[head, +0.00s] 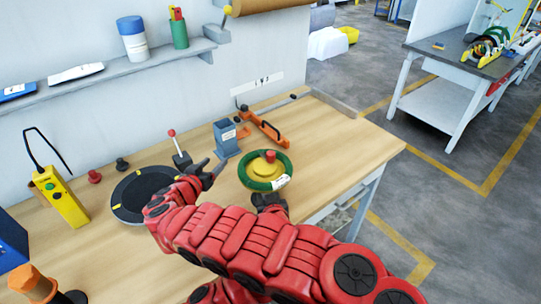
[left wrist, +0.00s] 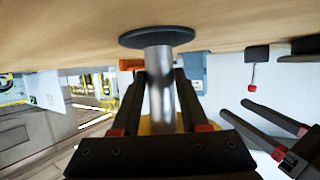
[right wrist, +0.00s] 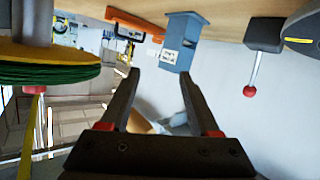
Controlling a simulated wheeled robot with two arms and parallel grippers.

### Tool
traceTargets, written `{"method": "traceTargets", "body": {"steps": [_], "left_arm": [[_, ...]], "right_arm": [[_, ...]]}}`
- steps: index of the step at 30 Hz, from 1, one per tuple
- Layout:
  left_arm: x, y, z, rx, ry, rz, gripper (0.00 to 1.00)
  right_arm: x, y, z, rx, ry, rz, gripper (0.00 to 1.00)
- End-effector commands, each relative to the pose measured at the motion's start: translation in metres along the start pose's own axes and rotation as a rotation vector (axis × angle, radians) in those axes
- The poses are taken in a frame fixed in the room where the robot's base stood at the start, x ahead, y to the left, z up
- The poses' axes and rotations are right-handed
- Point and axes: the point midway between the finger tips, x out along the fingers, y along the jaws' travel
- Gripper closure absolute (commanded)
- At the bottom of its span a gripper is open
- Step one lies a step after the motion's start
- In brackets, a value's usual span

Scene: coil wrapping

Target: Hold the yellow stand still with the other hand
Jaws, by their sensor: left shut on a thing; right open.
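The yellow stand (head: 258,167) is on the table with a green coil (head: 256,184) around it and a red knob (head: 271,155) on top. My left gripper (head: 268,200) is at its near side, low down and partly hidden. In the left wrist view, my left gripper (left wrist: 160,75) is shut on the stand's metal post (left wrist: 160,95), just off its dark round base (left wrist: 157,37). My right gripper (head: 212,171) is open and empty, left of the stand. In the right wrist view, the stand's yellow disc (right wrist: 45,50) and the green coil (right wrist: 50,73) are left of its fingers.
A blue-grey block (head: 226,139) and a lever with a red ball (head: 180,155) stand behind my right gripper. An orange tool (head: 262,126) lies behind the stand. A black round plate (head: 128,200) and a yellow control box (head: 62,200) are at the left. The table right of the stand is clear.

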Motion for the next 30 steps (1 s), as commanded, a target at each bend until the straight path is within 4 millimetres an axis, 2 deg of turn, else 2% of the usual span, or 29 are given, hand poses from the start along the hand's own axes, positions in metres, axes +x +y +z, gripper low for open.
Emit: {"method": "traceTargets", "body": {"steps": [3, 6, 10, 14, 19, 30], "left_arm": [[0.001, -0.001, 0.004, 0.001, -0.007, -0.002, 1.0], [0.001, -0.001, 0.004, 0.001, -0.007, -0.002, 1.0], [0.001, -0.001, 0.004, 0.001, -0.007, -0.002, 1.0], [0.001, -0.001, 0.004, 0.001, -0.007, -0.001, 1.0], [0.001, -0.001, 0.003, 0.001, -0.007, -0.001, 1.0], [0.001, -0.001, 0.003, 0.001, -0.007, -0.001, 1.0]], "right_arm": [[-0.034, 0.033, -0.009, -0.027, 0.107, 0.145, 0.37], [-0.055, 0.066, -0.013, 0.033, 0.17, 0.262, 0.37], [-0.075, 0.101, -0.01, 0.136, 0.22, 0.378, 0.37], [-0.083, 0.12, -0.007, 0.191, 0.246, 0.434, 0.37], [-0.068, 0.132, -0.009, 0.202, 0.251, 0.446, 0.37], [-0.003, 0.164, -0.023, 0.204, 0.245, 0.444, 0.37]]}}
